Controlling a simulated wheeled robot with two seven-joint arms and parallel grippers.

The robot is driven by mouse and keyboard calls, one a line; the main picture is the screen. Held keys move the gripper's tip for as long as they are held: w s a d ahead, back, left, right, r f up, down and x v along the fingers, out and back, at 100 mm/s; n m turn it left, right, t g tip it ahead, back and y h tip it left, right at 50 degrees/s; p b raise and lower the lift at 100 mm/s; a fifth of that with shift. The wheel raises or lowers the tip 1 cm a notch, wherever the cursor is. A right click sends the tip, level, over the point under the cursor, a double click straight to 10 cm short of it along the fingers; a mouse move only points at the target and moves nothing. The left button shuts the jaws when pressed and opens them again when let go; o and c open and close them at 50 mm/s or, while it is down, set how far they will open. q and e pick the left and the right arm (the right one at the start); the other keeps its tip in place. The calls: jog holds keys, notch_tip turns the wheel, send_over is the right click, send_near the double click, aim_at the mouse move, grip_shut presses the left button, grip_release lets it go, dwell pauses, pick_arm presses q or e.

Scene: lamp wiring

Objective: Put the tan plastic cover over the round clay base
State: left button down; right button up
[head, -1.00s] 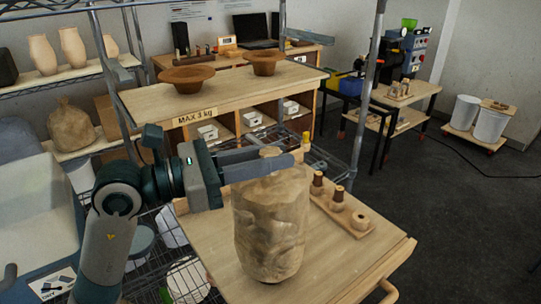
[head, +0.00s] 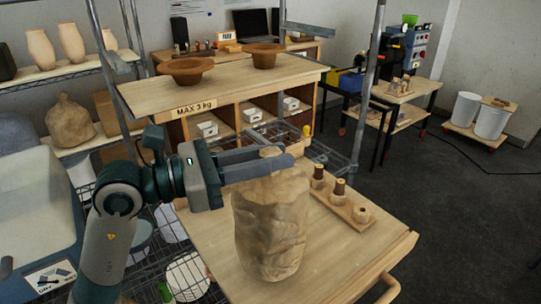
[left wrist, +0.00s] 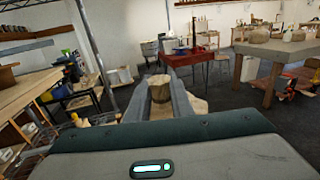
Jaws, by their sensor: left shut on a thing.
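The tan plastic cover (head: 270,230) is a wrinkled, upright bag-like shape at the front of the wooden worktop (head: 340,245). My left gripper (head: 275,160) is shut on the cover's bunched top, reaching in from the left. In the left wrist view, the bunched top (left wrist: 159,86) sits between the fingers, with part of the cover showing beyond them. The round clay base is not visible; the cover may hide it. I cannot tell whether the cover's lower rim touches the worktop. My right gripper is not in view.
A small wooden board (head: 340,208) with several spool-like pieces lies just right of the cover. Behind stands a shelf (head: 215,92) with two brown bowls. A wire rack (head: 165,270) is at the left. The worktop's front right is clear.

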aim_at(270, 177)
pick_arm(q)
jog(key=shift+f, duration=0.25)
jog(key=shift+f+b, duration=0.4)
jog(key=shift+b, duration=0.1)
jog(key=shift+f+b, duration=0.75)
jog(key=shift+f, duration=0.2)
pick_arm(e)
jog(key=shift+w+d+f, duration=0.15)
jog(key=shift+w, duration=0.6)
pick_arm(q)
jog(key=shift+f+b, duration=0.35)
jog(key=shift+f, duration=0.05)
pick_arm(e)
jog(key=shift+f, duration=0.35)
pick_arm(q)
jog(key=c, duration=1.5)
grip_release()
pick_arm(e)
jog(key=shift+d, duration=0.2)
